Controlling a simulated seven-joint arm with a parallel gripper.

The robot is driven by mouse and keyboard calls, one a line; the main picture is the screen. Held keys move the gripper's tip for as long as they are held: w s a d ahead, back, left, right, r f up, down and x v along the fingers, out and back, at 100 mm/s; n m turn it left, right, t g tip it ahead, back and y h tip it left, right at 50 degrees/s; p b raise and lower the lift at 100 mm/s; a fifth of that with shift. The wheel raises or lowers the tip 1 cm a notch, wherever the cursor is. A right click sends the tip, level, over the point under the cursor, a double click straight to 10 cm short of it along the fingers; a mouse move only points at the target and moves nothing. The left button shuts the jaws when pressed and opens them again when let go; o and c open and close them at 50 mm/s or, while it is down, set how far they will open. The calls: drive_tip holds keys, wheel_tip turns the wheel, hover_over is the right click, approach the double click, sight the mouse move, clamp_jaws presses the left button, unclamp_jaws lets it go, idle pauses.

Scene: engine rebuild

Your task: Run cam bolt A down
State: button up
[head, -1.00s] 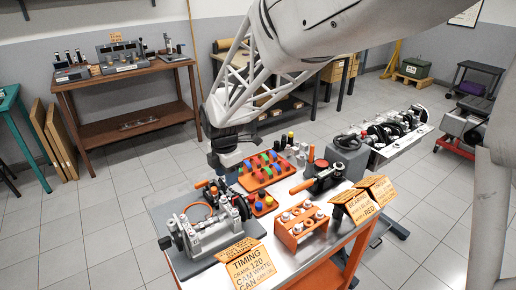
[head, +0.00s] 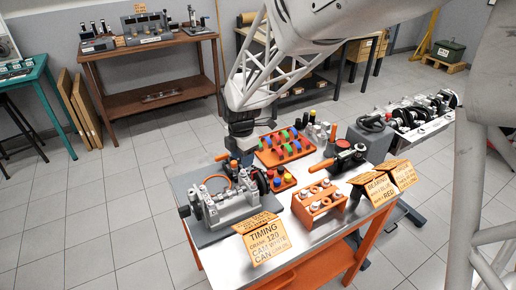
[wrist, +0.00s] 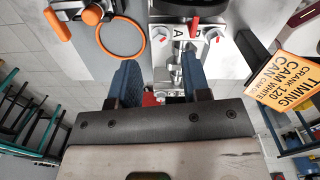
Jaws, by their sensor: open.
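My gripper (wrist: 158,68) is open, with its two blue-padded fingers apart and nothing held between them. In the head view the gripper (head: 240,142) hangs above the back of the grey engine fixture (head: 222,208) on the bench. In the wrist view a white plate marked A (wrist: 178,33) lies just beyond the fingertips, with bright round bolt heads beside it. A silver shaft-like part (wrist: 177,75) shows between the fingers. I cannot tell for sure which piece is cam bolt A. Contact between fingers and fixture cannot be made out.
An orange ring (wrist: 121,40) and an orange-handled tool (wrist: 92,14) lie left of the fingers. The timing sign (head: 264,240) stands at the bench front. An orange rack (head: 318,205) and a tray of coloured parts (head: 284,149) stand to the right and behind.

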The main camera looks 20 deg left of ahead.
sight(243, 171)
drive_tip(key=shift+f, duration=2.45)
drive_tip(key=shift+c, duration=0.2)
clamp_jaws()
drive_tip(key=shift+m, duration=0.4)
